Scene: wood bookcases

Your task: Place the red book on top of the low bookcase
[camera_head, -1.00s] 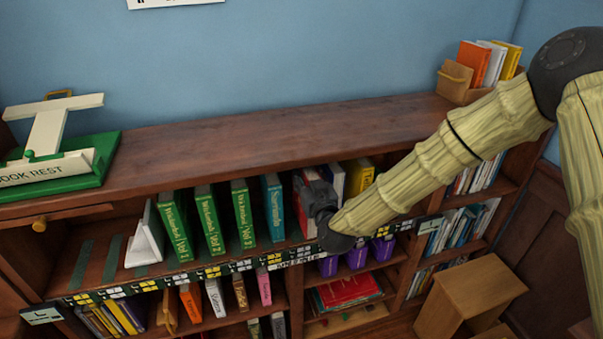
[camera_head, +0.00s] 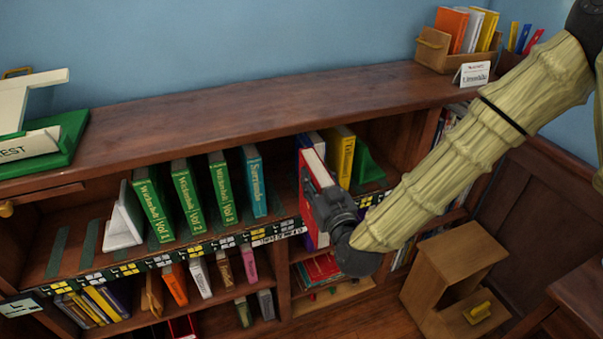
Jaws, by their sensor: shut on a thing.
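My gripper (camera_head: 318,200) is shut on a red book (camera_head: 310,164), which stands upright with its pale page edge showing. The book is at the front edge of the bookcase's upper shelf and appears partly drawn out past it. The low bookcase (camera_head: 240,115) has a long brown wooden top, above and behind the book. The middle of that top is bare.
Green books (camera_head: 185,198) and a teal book (camera_head: 254,180) stand left of the red book, a yellow book (camera_head: 341,155) right of it. A green book rest (camera_head: 62,150) and a wooden book box (camera_head: 432,52) occupy the top's ends. A wooden step stool (camera_head: 455,260) stands on the floor.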

